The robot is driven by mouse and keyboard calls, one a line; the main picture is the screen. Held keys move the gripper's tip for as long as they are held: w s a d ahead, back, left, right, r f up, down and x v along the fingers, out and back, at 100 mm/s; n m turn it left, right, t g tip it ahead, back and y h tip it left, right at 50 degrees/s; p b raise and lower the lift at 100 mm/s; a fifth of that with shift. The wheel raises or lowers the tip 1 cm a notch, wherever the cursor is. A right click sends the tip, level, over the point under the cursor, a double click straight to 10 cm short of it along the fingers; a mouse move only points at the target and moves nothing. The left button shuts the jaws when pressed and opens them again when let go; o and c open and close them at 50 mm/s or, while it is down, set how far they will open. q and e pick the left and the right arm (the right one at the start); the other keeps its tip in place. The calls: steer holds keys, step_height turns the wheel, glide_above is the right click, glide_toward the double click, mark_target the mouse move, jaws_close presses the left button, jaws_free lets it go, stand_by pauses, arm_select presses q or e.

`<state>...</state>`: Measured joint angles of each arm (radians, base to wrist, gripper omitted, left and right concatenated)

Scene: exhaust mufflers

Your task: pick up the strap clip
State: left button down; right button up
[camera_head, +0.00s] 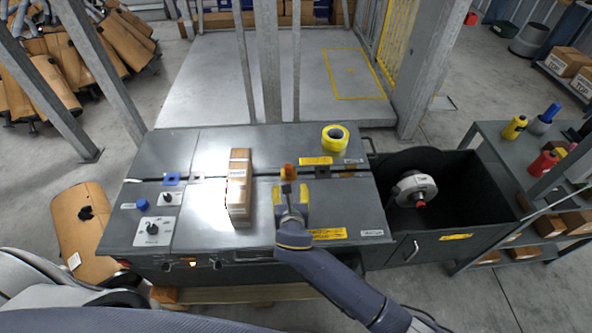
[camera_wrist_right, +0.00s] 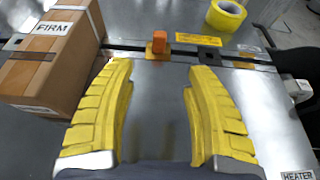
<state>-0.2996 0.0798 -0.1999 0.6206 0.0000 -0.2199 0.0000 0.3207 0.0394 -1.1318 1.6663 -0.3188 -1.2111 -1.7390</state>
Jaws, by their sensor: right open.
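A small orange block (camera_head: 289,171) stands at the slot across the grey machine top; it also shows in the right wrist view (camera_wrist_right: 159,42). It looks like the strap clip, though I cannot be sure. A small blue piece (camera_head: 172,179) lies at the same slot farther left. My right gripper (camera_head: 291,188) is over the machine top, just on the near side of the orange block. In the right wrist view its yellow fingers (camera_wrist_right: 156,75) are wide apart with nothing between them, and the orange block lies beyond their tips. My left gripper is not in view.
A long cardboard box (camera_head: 238,188) lies just left of my right gripper. A yellow tape roll (camera_head: 335,138) sits at the back right of the machine top (camera_head: 335,205). A black bin with a reel (camera_head: 414,188) is on the right. Knobs (camera_head: 153,229) are at the front left.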

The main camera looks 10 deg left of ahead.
glide_toward(289, 168)
steer(key=x, duration=0.5)
steer(key=shift+a+f, duration=0.25)
steer(key=shift+f, duration=0.05)
steer(key=shift+x, duration=3)
steer(key=shift+w+d+r, duration=0.1)
steer(key=shift+d+r, duration=0.05)
steer(key=shift+c, duration=0.5)
jaws_close()
